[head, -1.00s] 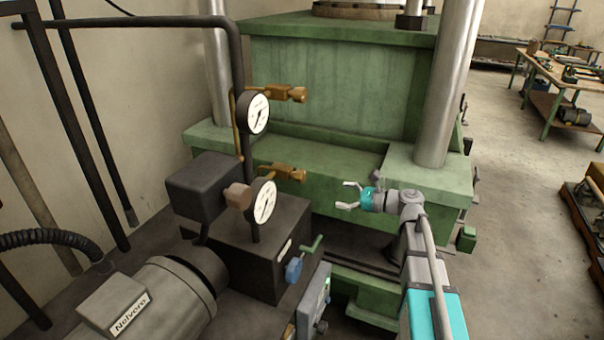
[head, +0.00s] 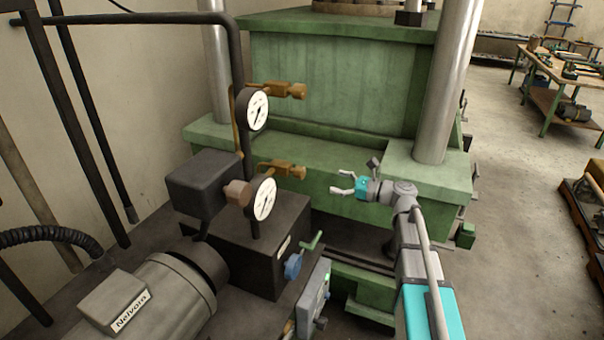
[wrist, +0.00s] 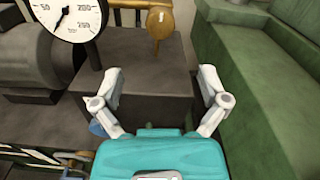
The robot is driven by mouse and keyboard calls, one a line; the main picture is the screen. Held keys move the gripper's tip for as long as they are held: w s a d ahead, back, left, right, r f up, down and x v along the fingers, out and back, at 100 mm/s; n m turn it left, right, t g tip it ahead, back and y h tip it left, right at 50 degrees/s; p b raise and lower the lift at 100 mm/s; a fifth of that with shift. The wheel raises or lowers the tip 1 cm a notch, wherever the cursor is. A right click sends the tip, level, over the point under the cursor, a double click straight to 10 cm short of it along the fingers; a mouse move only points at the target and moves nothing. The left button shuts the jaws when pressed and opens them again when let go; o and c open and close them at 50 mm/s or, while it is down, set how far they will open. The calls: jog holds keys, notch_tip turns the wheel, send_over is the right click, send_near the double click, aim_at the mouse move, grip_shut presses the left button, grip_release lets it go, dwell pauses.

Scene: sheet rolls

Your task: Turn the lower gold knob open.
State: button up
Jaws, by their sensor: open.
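The lower gold knob (head: 299,173) is at the right end of a brass valve fitting (head: 276,166) on the green press, behind the lower gauge. In the wrist view a gold rounded knob (wrist: 160,24) shows at the top centre, ahead of the fingers. My gripper (head: 338,182) is open and empty. In the head view it is to the right of the lower knob and slightly lower, with a gap between them. In the wrist view the two fingers (wrist: 160,88) are spread apart with nothing between them.
An upper gold knob (head: 299,91) sits above. The lower gauge (head: 263,199) and upper gauge (head: 256,110) stand left of the valves. A dark box (head: 250,235) with a blue-and-green handled valve (head: 294,264) is below. A steel column (head: 448,85) rises at the right.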

aim_at(304, 173)
jog(key=x, duration=1.1)
jog(key=shift+w+a, duration=0.1)
jog(key=shift+a, duration=0.25)
jog(key=shift+d, duration=0.1)
jog(key=c, duration=1.2)
